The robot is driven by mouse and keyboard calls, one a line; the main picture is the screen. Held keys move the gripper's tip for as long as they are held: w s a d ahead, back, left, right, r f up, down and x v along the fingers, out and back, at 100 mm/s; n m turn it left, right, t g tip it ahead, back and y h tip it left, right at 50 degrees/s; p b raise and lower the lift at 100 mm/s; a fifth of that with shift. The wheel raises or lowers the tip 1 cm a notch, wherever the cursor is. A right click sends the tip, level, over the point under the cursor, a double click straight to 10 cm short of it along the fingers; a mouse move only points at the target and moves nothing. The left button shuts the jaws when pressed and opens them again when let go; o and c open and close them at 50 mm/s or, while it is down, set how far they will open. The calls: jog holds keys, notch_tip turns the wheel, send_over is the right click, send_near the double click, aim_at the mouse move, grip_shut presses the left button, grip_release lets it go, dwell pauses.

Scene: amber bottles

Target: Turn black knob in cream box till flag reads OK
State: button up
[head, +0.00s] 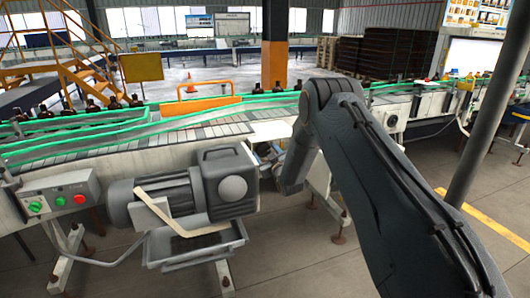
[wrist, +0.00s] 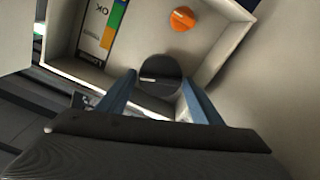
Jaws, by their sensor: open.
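In the wrist view the cream box (wrist: 225,55) is open toward me, with walls around a recessed panel. The round black knob (wrist: 163,68) sits low in it, with a short white mark on its left side. My gripper (wrist: 159,80) is open, its two blue fingers on either side of the knob's lower part. I cannot tell whether they touch it. The flag window (wrist: 100,25) at upper left shows "OK" on white beside green, orange and blue bands, and a dark strip with small unclear lettering.
An orange knob (wrist: 183,18) is above the black one in the same box. In the head view, a grey motor (head: 190,195) and a button box (head: 58,199) stand by the conveyor (head: 130,148). A grey post (head: 490,125) rises at right.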

jog(key=c, duration=0.8)
jog(key=shift+f+m+b, duration=0.1)
jog(key=shift+m+b, duration=0.2)
jog(key=shift+m+b, duration=0.7)
jog(key=shift+m, duration=0.2)
jog(key=m+b, duration=0.1)
jog(key=m, duration=0.1)
jog(key=m+b, duration=0.2)
jog(key=shift+d+m, duration=0.2)
jog(key=shift+m, duration=0.1)
jog(key=m+b, duration=0.2)
jog(key=m, duration=0.1)
jog(key=shift+d, duration=0.1)
jog(key=shift+f+m+b, duration=0.1)
jog(key=shift+m+b, duration=0.6)
jog(key=shift+m, duration=1.1)
